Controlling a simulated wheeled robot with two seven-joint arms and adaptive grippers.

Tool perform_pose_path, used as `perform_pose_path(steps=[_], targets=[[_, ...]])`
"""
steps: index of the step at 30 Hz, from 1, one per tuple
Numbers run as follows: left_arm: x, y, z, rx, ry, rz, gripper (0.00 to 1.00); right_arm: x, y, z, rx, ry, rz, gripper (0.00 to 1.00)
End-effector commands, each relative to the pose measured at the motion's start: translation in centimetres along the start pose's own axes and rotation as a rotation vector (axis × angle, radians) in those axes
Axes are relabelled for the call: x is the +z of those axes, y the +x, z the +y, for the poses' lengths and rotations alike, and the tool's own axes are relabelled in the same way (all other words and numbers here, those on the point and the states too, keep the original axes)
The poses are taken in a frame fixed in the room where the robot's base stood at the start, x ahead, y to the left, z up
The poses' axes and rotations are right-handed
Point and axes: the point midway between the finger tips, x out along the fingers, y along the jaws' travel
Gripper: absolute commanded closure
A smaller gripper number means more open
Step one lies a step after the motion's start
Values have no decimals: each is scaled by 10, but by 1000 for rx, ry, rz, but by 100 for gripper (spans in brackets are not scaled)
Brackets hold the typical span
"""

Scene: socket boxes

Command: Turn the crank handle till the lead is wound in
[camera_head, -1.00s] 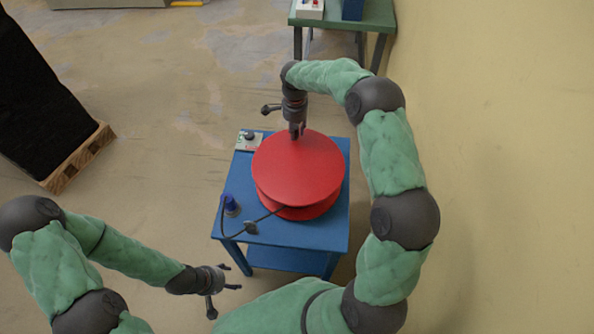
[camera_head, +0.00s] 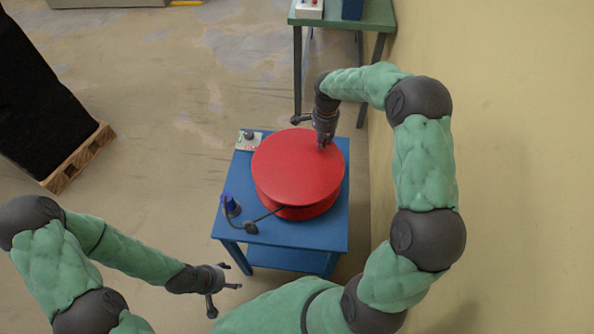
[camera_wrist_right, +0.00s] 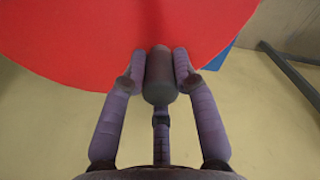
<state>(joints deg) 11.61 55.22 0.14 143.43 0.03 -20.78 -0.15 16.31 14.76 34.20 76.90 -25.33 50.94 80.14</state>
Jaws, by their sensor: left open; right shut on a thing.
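A red reel (camera_head: 295,168) with a round top disc stands on a blue table (camera_head: 333,238). A dark lead (camera_head: 266,214) runs from the reel's lower front left to a dark plug (camera_head: 250,228) at the table's front left. My right gripper (camera_head: 323,143) is over the disc's far right rim. In the right wrist view its fingers (camera_wrist_right: 160,65) are shut around a grey upright crank handle (camera_wrist_right: 160,78) at the edge of the red disc. The handle is mostly hidden in the head view.
A blue socket (camera_head: 231,205) is on the table's left side. A small grey box with a knob (camera_head: 249,139) sits at its back left corner. A green table (camera_head: 345,14) stands behind, a wall (camera_head: 520,160) is on the right. A pallet with a black load (camera_head: 85,158) is at left.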

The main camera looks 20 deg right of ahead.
Motion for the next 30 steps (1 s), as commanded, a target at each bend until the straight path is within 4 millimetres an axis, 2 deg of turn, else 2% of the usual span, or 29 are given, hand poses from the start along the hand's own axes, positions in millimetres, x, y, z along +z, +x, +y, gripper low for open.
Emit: perform_pose_path(steps=[1, 6, 14, 24, 30], targets=[[0, 0, 0, 0, 0, 0, 34, 6, 5, 11, 14, -2, -12, 89], [0, 0, 0, 0, 0, 0, 34, 6, 5, 31, 13, -2, -14, 89], [0, 0, 0, 0, 0, 0, 34, 8, 4, 44, 10, -3, -12, 89], [0, 2, -1, 0, 0, 0, 34, 28, 4, 78, 8, -4, -12, 89], [0, 2, -1, 0, 0, 0, 34, 31, 4, 83, 11, -4, -12, 88]])
